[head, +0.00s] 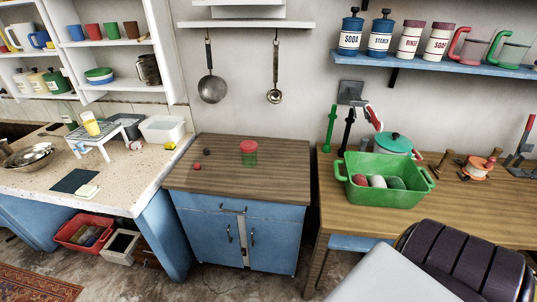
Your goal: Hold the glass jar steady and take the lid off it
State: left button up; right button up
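The glass jar (250,159) stands upright on the brown wooden top of the blue cabinet, near its back edge. It is small, clear and greenish. A red lid (249,146) sits on top of the jar and covers its mouth. Neither of my grippers shows in the head view, and nothing touches the jar or its lid.
Two small round things, one red (197,167) and one dark (206,152), lie left of the jar on the cabinet top (225,178). The cabinet top's front is clear. A green tub (385,194) stands on the wooden table at right. A ladle (275,95) hangs above.

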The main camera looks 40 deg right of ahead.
aim_at(249, 160)
jog(key=i+z, duration=0.25)
jog(key=z, duration=0.2)
jog(key=i+j+z, duration=0.2)
jog(key=z, duration=0.25)
jog(key=i+j+z, duration=0.5)
jog(key=z, duration=0.15)
